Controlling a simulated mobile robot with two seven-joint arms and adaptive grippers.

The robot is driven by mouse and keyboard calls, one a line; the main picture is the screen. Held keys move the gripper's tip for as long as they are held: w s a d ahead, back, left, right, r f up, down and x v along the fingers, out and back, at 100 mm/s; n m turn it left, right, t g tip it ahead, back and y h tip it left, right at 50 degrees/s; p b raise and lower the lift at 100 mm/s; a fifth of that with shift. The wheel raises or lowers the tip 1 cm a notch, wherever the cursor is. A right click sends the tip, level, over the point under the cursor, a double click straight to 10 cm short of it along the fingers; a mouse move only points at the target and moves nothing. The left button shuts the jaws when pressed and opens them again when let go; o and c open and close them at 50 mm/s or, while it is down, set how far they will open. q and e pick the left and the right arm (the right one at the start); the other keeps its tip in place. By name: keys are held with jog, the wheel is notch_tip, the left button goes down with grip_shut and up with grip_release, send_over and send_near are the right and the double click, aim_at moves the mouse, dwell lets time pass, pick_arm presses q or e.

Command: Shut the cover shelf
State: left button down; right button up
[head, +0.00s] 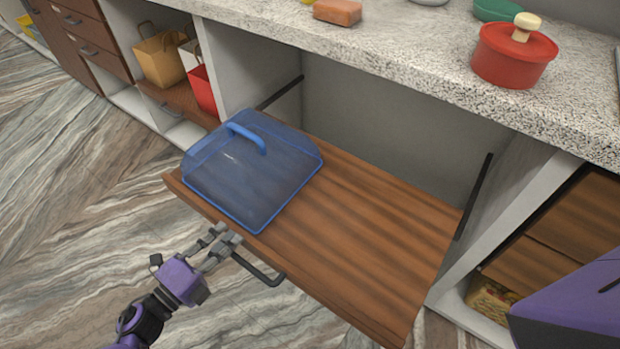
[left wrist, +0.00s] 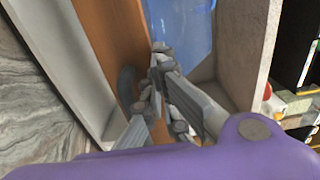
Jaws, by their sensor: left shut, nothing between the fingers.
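The cover shelf (head: 370,235) is a brown wooden pull-out board, standing well out from the white cabinet under the counter. A clear blue cover (head: 255,180) with a blue handle on top rests on its left part. A dark bar handle (head: 262,272) is on the shelf's front edge. My left gripper (head: 230,240) is shut and empty at the front edge, beside the left end of the bar handle. In the left wrist view the closed fingers (left wrist: 160,72) are near the brown front and the blue cover (left wrist: 180,28). I cannot tell whether they touch. My right gripper is out of view.
The speckled counter (head: 410,60) above holds a red lidded pot (head: 512,58) and an orange-brown block (head: 337,12). Black slide rails (head: 473,197) line the open bay. Paper bags (head: 160,57) stand in the bay to the left. The marbled floor in front is clear.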

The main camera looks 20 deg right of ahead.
pick_arm(q)
jog(key=b+x, duration=0.2)
jog(key=x, duration=1)
jog(key=shift+d, duration=0.15)
jog(key=b+x, duration=0.5)
jog(key=x, duration=1)
jog(key=shift+x, duration=0.75)
jog(key=shift+w+r, duration=0.1)
jog(key=shift+w, duration=0.05)
jog(key=shift+r, duration=0.1)
jog(key=p+v, duration=0.3)
jog(key=v, duration=1)
jog(key=shift+s+a, duration=0.2)
jog(key=shift+a, duration=0.1)
jog(key=shift+s+a+f, duration=0.1)
jog(key=shift+a+f, duration=0.05)
jog(key=shift+f, duration=0.05)
